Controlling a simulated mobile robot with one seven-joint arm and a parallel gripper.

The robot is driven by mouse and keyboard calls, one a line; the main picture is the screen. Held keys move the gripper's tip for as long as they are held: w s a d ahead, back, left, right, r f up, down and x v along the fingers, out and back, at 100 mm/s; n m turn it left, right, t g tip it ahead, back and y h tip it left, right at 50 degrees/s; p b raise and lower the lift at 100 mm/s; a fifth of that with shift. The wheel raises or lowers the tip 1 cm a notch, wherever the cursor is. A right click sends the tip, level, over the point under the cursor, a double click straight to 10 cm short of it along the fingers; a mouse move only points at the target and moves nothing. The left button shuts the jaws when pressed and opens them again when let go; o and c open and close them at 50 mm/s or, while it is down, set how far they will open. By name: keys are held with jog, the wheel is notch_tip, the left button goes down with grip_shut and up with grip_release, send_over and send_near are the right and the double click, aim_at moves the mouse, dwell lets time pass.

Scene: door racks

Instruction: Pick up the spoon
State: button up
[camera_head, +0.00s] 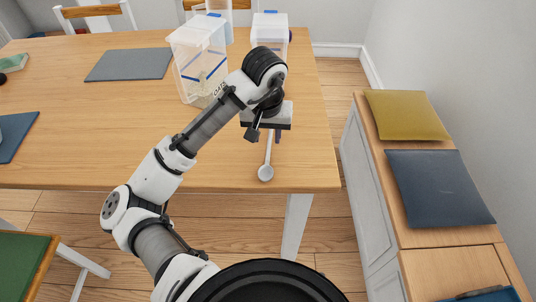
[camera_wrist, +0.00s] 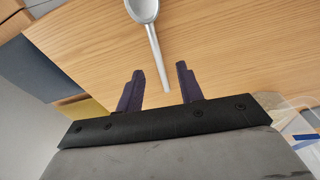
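A grey spoon (camera_head: 266,168) lies on the wooden table near its front right edge, with its bowl toward the front edge and its handle running back under my gripper (camera_head: 265,134). In the wrist view the spoon (camera_wrist: 151,40) has its bowl at the top and its handle end pointing between the fingers. My gripper (camera_wrist: 160,88) is open, with its two dark fingers apart and nothing between them that I can see held. Whether the fingers are level with the handle or above it, I cannot tell.
The wooden table (camera_head: 120,120) has clear room left of my arm. A clear oats container (camera_head: 198,60) and another clear container (camera_head: 269,30) stand behind my gripper. A grey placemat (camera_head: 130,64) lies at the back left. A cabinet with a yellow cushion (camera_head: 405,114) stands right.

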aim_at(268, 150)
notch_tip(268, 150, down, 5)
jog(key=shift+w+d+f, duration=0.1)
jog(key=shift+d, duration=0.05)
grip_shut()
dwell(0.4)
